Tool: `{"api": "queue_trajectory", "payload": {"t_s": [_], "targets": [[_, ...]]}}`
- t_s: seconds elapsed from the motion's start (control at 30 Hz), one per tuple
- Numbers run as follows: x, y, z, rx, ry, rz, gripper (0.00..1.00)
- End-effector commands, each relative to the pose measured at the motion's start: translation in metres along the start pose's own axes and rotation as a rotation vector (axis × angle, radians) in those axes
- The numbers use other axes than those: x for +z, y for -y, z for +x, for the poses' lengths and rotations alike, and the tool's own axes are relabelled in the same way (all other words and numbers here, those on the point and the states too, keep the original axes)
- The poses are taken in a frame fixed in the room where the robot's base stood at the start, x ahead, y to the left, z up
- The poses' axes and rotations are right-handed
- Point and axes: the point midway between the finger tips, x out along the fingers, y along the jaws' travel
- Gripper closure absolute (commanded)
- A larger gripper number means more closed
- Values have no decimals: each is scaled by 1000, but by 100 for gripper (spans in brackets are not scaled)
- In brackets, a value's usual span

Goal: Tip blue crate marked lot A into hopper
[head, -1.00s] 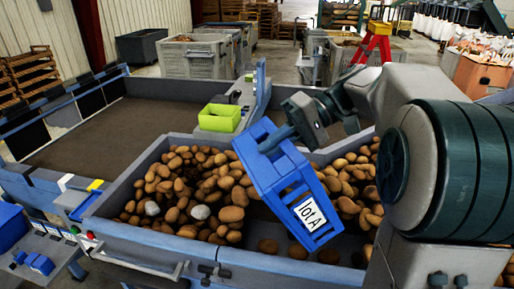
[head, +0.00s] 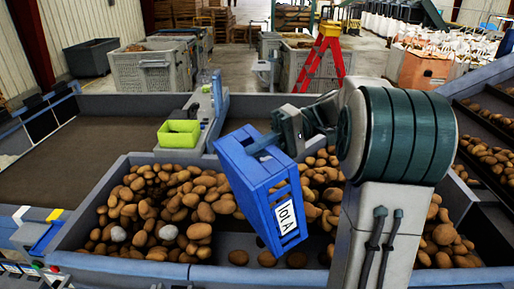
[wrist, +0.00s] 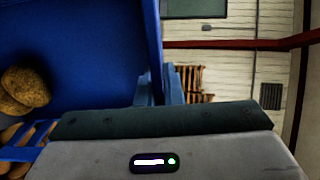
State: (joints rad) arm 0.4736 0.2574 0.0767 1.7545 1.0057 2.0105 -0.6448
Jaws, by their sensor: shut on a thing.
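The blue crate (head: 262,190) with a white "lot A" label hangs tilted over the hopper (head: 204,272), its label side low. My gripper (head: 268,143) is shut on the crate's upper edge. In the wrist view the crate's blue inside (wrist: 80,50) fills the left, with a couple of potatoes (wrist: 26,88) showing in it. The hopper holds a heap of potatoes (head: 170,195) on the left and more to the right of the crate. Several potatoes lie low at its front, below the crate. How many remain in the crate is hidden in the head view.
A lime-green bin (head: 178,134) sits on the ledge behind the hopper. A brown belt (head: 90,125) runs at the left. Grey box pallets (head: 150,70) and a red stepladder (head: 322,60) stand behind. A sloped conveyor with potatoes (head: 488,150) is at the right.

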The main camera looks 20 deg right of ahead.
Motion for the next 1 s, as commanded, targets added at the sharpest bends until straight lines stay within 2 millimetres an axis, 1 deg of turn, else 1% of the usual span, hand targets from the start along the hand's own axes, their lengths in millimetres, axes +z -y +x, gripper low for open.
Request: {"api": "queue_trajectory", "payload": {"t_s": [0.17, 0.63, 0.87, 1.0], "targets": [[0, -1, -2, -9, -1, 1, 100], [0, -7, -23, -90, -3, -2, 100], [0, -15, -45, -179, -5, -2, 100], [0, -21, -62, -251, -4, -1, 100]]}}
